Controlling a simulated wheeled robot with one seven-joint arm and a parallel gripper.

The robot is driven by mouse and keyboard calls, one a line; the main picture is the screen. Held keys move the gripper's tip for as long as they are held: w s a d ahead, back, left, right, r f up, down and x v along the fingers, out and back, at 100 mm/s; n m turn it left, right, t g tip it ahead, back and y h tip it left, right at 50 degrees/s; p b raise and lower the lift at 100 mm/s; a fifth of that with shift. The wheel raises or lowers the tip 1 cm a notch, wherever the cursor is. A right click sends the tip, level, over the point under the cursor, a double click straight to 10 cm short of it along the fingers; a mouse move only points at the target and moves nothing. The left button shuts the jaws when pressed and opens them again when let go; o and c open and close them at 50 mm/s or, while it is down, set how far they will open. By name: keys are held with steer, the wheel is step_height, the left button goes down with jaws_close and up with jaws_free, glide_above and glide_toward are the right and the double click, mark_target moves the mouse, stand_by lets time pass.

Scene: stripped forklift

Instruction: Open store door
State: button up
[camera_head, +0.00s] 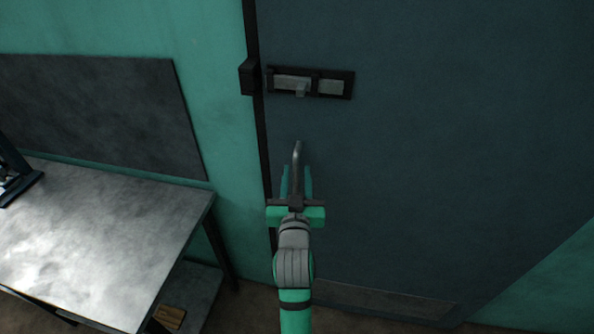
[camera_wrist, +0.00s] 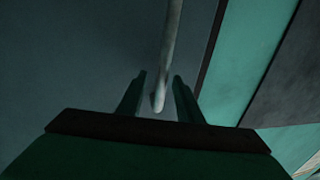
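The store door (camera_head: 440,150) is a large dark blue-grey panel and looks shut in its frame. A grey bar handle (camera_head: 298,152) stands upright near its left edge. A slide bolt (camera_head: 292,83) with a small knob is mounted above the handle. A dark keeper block (camera_head: 249,77) sits on the frame to its left, with a narrow gap between the two. My gripper (camera_head: 296,170) is open, one finger on each side of the handle. In the wrist view the handle (camera_wrist: 170,50) runs between the fingertips (camera_wrist: 159,77), apparently touching neither.
A metal table (camera_head: 90,235) stands at the left against the green wall (camera_head: 120,30), its corner close to the door frame. A dark panel (camera_head: 95,110) hangs above it. A small brown object (camera_head: 169,316) lies below the table. The area right of my arm is clear.

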steer(key=shift+w, duration=0.5)
steer(key=shift+w+a, duration=0.3)
steer(key=shift+w, duration=0.1)
steer(key=shift+d, duration=0.15)
jaws_close()
